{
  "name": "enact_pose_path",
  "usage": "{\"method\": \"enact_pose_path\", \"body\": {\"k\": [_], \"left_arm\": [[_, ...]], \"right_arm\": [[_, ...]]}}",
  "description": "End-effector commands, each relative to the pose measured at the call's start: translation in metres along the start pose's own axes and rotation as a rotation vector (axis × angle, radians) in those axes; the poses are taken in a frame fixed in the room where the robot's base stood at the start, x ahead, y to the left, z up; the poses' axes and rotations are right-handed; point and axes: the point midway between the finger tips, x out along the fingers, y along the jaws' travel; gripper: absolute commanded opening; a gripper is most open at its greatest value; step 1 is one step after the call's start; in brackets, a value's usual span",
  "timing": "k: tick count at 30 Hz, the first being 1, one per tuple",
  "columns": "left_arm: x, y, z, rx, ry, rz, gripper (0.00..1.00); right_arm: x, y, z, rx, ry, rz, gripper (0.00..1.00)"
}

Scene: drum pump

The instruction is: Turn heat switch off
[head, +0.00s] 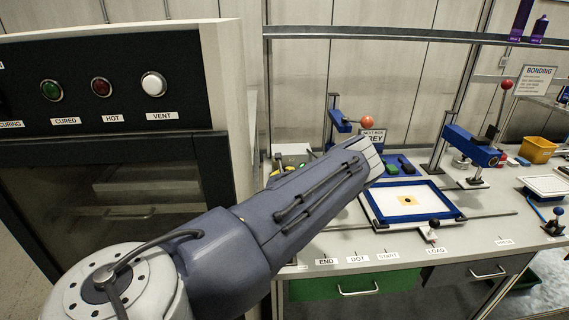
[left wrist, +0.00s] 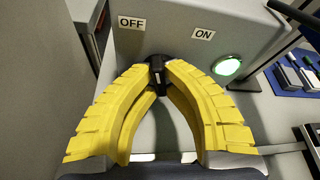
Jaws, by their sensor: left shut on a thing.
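The heat switch (left wrist: 157,68) is a small black knob on the face of a grey box (left wrist: 225,20) in the left wrist view. An OFF label (left wrist: 131,23) is above it to the left and an ON label (left wrist: 203,34) above it to the right. A round green lamp (left wrist: 228,67) glows right of the knob. My left gripper (left wrist: 157,78) has yellow fingers shut on the knob, one on each side. The fingers cover part of the knob, so I cannot tell which way it points. In the head view my left arm hides the switch. My right gripper is not in view.
An oven-like cabinet (head: 115,180) with several lamps stands at the left, beside my left arm. On the bench right of the arm are a blue frame (head: 451,209), a blue press (head: 470,147) and a yellow bin (head: 537,150). A shelf rail (head: 400,34) crosses above.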

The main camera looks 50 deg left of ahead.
Motion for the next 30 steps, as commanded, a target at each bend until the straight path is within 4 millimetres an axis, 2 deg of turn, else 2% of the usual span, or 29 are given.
{"method": "enact_pose_path", "body": {"k": [15,30], "left_arm": [[0.0008,0.0005,0.0023,-0.36,-0.004,-0.148,0.0],[0.0007,-0.0008,0.0024,-0.469,-0.005,-0.194,0.0]], "right_arm": [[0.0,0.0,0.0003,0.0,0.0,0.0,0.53],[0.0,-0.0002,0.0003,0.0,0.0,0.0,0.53]]}}
